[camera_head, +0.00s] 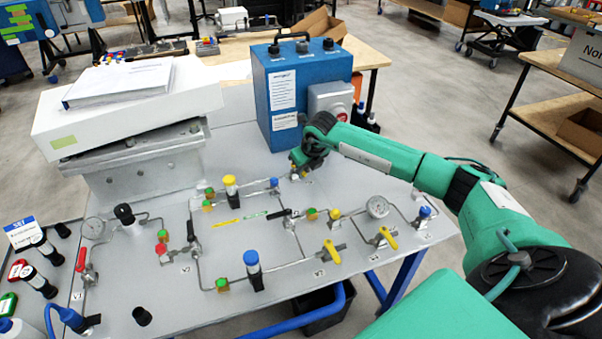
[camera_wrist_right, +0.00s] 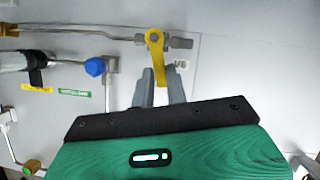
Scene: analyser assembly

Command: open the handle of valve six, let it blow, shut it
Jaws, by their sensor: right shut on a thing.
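Valve six, at the far side of the grey panel, has a yellow handle (camera_wrist_right: 159,62) seen in the right wrist view. Its round end sits on the valve body (camera_wrist_right: 180,43), and the lever runs down the picture, roughly crosswise to the pipe. My right gripper (camera_wrist_right: 160,88) is shut on the lever, one grey finger on each side. In the head view my right gripper (camera_head: 298,172) reaches down at the panel's far edge and hides most of this valve. The printed label beside the valve is partly covered by the gripper. My left gripper is not in view.
The grey panel (camera_head: 165,290) carries pipes, gauges and other valves, with more yellow handles (camera_head: 332,251) nearer me. A blue box (camera_head: 300,95) stands close behind my right gripper. A blue knob (camera_wrist_right: 95,67) sits left of it in the wrist view.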

